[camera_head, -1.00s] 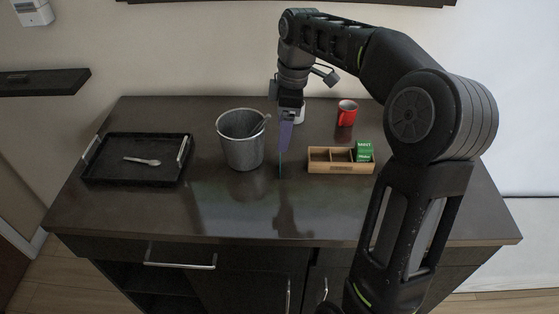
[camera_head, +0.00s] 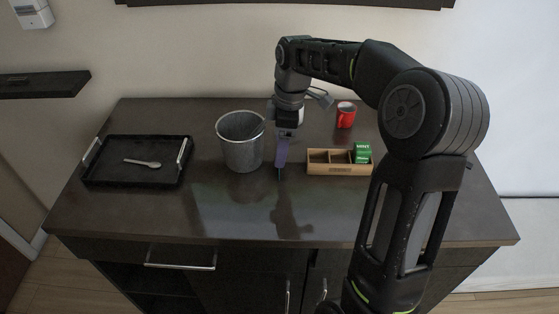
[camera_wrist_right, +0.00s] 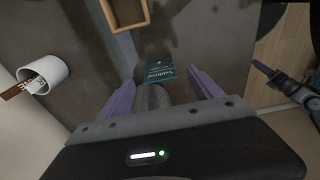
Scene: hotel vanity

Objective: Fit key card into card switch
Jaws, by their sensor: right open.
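The key card, a teal card with pale lettering (camera_wrist_right: 160,68), shows in the right wrist view just beyond and between the purple fingertips. The fingers stand apart on either side of it; I cannot tell whether the card touches the counter. My right gripper (camera_head: 281,164) points down over the middle of the counter, right of the metal bucket. It is open, as its spread fingers also show in the right wrist view (camera_wrist_right: 165,78). In the head view the card is at most a thin edge below the fingertips. A white wall device (camera_head: 33,14), seemingly the card switch, is at upper left. My left gripper is not seen.
A metal bucket (camera_head: 241,155) stands close left of the gripper, a wooden compartment box (camera_head: 340,169) to its right. A black tray (camera_head: 112,173) lies left. The front counter is clear.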

